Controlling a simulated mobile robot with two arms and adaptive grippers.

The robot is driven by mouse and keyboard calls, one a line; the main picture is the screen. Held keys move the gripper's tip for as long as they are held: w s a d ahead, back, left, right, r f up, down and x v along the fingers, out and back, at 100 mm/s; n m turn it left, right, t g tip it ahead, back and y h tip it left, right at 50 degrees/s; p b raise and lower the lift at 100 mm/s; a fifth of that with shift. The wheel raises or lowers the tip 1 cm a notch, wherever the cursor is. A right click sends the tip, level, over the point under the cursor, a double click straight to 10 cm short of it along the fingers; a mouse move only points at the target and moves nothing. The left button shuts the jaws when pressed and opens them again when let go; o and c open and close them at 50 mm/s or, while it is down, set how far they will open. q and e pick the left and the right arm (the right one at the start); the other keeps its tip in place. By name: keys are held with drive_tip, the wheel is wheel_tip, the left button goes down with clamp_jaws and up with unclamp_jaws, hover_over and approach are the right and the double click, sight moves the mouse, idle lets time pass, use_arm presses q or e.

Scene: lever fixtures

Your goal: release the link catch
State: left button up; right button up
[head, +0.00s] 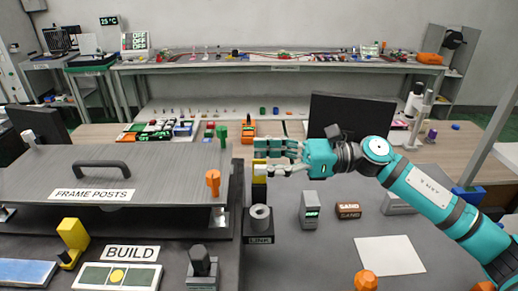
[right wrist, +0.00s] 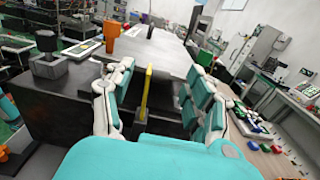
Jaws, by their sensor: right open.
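The link catch is a dark block labelled LINK (head: 260,240) with a grey round boss (head: 260,213) and an upright dark lever with a yellow tip (head: 259,168). It stands beside the right end of the FRAME POSTS cover. My right gripper (head: 280,157) comes in from the right, with its fingertips at the yellow tip. In the right wrist view its teal fingers (right wrist: 155,95) are spread, with the yellow strip (right wrist: 147,88) standing upright between them. I cannot tell whether either finger touches it. My left gripper is not in view.
The FRAME POSTS cover (head: 150,165) has a black handle (head: 100,164) and an orange post (head: 213,183). A green post (head: 222,135) stands behind. A grey box (head: 309,210) and a brown SAND block (head: 348,211) sit right of the catch. A dark monitor (head: 350,115) stands behind my arm.

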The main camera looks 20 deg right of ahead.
drive_tip(key=shift+x, duration=0.8)
